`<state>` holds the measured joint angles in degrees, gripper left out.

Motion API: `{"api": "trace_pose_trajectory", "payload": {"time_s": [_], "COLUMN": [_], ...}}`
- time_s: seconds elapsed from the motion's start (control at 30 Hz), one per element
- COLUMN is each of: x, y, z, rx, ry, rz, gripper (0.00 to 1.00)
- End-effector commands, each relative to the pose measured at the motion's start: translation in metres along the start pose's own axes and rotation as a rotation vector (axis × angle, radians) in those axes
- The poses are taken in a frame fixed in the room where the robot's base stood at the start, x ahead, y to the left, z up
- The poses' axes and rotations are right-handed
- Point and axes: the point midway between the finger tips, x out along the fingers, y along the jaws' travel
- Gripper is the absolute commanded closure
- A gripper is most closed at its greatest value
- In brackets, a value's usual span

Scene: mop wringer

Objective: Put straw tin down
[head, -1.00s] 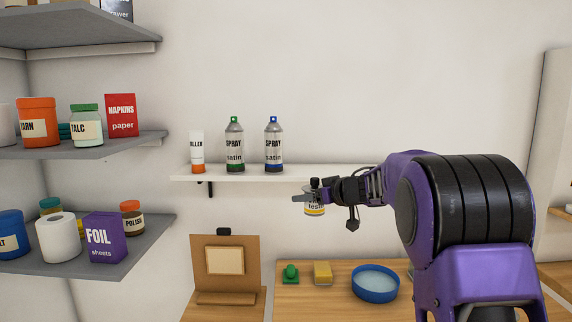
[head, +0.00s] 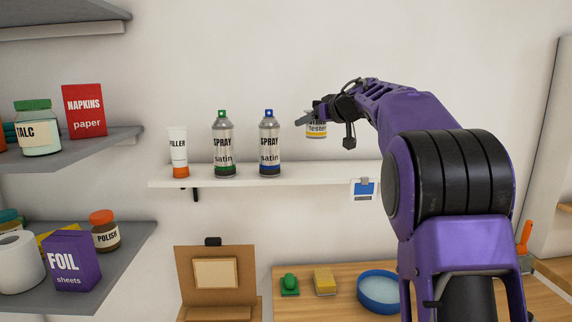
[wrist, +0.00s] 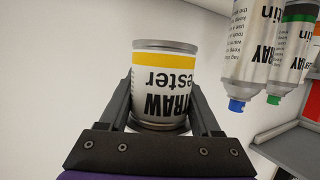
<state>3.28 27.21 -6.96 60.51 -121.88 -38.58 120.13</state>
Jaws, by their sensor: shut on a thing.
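The straw tin (head: 316,129) is a small can with a white and yellow label reading "STRAW tester". My gripper (head: 312,116) is shut on it. In the head view the tin hangs above the white wall shelf (head: 320,175), to the right of the blue-capped spray can, with a gap under it. In the wrist view the tin (wrist: 166,85) sits between the two dark fingers (wrist: 164,105), with its label upside down in the picture. The gripper partly covers the tin's top in the head view.
A filler tube (head: 178,152), a green-capped spray can (head: 223,145) and a blue-capped spray can (head: 269,145) stand on the wall shelf. The shelf is clear right of them, up to my arm.

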Motion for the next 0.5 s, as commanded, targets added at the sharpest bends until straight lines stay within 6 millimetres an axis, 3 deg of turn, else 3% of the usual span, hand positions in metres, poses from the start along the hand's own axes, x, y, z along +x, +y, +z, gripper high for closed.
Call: {"api": "trace_pose_trajectory", "payload": {"time_s": [0.5], "x": [0.017], "y": [0.002], "z": [0.052], "rx": [0.003], "ry": [0.002], "rz": [0.004], "gripper": [0.99]}}
